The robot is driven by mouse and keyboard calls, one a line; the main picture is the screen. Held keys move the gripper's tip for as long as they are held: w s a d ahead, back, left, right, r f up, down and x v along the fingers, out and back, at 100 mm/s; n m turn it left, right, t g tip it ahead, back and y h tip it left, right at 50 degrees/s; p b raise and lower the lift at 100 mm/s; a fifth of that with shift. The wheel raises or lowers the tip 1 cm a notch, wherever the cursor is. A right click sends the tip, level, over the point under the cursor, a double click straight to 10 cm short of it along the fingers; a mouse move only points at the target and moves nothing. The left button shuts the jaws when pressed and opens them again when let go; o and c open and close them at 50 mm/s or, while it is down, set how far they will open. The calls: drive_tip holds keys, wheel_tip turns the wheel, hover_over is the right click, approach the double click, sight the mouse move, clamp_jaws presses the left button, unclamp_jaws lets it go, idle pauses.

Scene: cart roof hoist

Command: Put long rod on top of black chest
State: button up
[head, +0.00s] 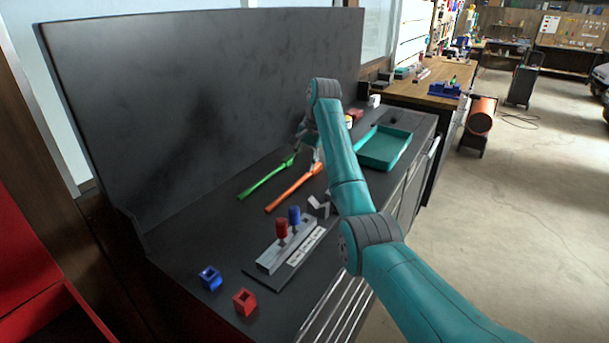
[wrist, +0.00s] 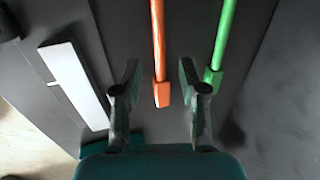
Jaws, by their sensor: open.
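Two long thin rods lie side by side on the black worktop. One is orange (head: 290,190) and one is green (head: 262,180); I cannot tell which one the task means. The black chest (head: 215,230) appears to be the black-topped unit they lie on, with a tall black back panel. My gripper (head: 312,160) is over the far ends of the rods. In the wrist view, my gripper (wrist: 160,75) is open, with the orange rod's end (wrist: 161,92) showing between its fingers and the green rod (wrist: 220,50) beyond the right finger. Contact is not visible.
A teal tray (head: 385,148) sits right of my arm. A grey block with red and blue handled pegs (head: 290,248) stands nearer. Blue (head: 209,278) and red (head: 245,302) square blocks lie near the front. A pale bar (wrist: 75,82) lies left of the rods in the wrist view.

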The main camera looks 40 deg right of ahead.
drive_tip(key=shift+v, duration=2.2)
drive_tip(key=shift+f, duration=0.1)
